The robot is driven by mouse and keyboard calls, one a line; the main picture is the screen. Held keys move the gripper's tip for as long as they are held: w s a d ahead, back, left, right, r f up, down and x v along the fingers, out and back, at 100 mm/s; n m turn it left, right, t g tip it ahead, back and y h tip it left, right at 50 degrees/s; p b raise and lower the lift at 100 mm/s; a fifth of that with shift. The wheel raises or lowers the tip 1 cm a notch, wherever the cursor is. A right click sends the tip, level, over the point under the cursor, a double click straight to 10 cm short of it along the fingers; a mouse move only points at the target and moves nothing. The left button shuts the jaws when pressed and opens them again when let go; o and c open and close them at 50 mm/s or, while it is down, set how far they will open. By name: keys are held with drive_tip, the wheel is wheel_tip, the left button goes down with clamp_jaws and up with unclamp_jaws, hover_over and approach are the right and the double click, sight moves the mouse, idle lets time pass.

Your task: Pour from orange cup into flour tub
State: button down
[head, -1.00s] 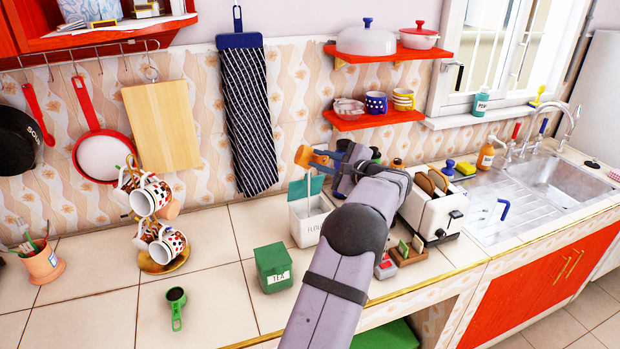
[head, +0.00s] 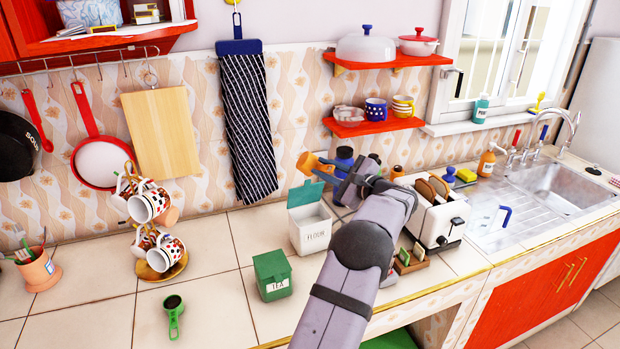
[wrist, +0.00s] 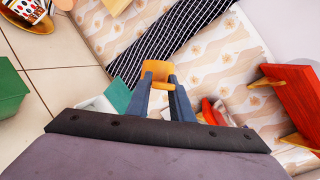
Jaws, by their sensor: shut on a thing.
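The orange cup (head: 311,162) is held in the air above and behind the flour tub. It looks tilted; its contents cannot be seen. My gripper (head: 331,172) is shut on the cup, with its blue fingers on either side of it in the wrist view (wrist: 159,82). The flour tub (head: 311,237) is white, labelled FLOUR, and stands upright on the counter with its teal lid (head: 306,193) raised open. In the wrist view the lid (wrist: 118,96) shows left of the fingers, and most of the tub is hidden behind my gripper.
A green tea tub (head: 272,276) stands left and in front of the flour tub. A toaster (head: 437,218) is on the right, near my arm. A red shelf (head: 362,128) with cups hangs behind. A mug tree (head: 160,270) and green scoop (head: 174,315) are at left.

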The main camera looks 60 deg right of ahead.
sight(306, 162)
drive_tip(key=shift+w+a+r+n+g, duration=0.4)
drive_tip(key=shift+w+r+n+g, duration=0.1)
drive_tip(key=shift+r+n, duration=0.25)
drive_tip(key=shift+w+a+f, duration=0.1)
drive_tip(key=shift+a+f, duration=0.05)
drive_tip(key=shift+f, duration=0.15)
drive_tip(key=shift+w+a+r+n+g+p, duration=0.3)
drive_tip(key=shift+w+r+n+g+p, duration=0.2)
drive_tip(key=shift+n+g+p, duration=0.3)
drive_tip(key=w+a+f+n+g+h+p, duration=0.3)
drive_tip(key=w+a+n+g+p, duration=0.1)
drive_tip(key=w+n+g+p, duration=0.2)
drive_tip(key=w+a+f+n+g+h+p, duration=0.3)
drive_tip(key=w+a+f+n+g+p, duration=0.1)
drive_tip(key=w+n+g+p, duration=0.2)
drive_tip(key=shift+w+a+h+p, duration=0.25)
drive_tip(key=shift+w+h+p, duration=0.2)
drive_tip(key=shift+w, duration=0.6)
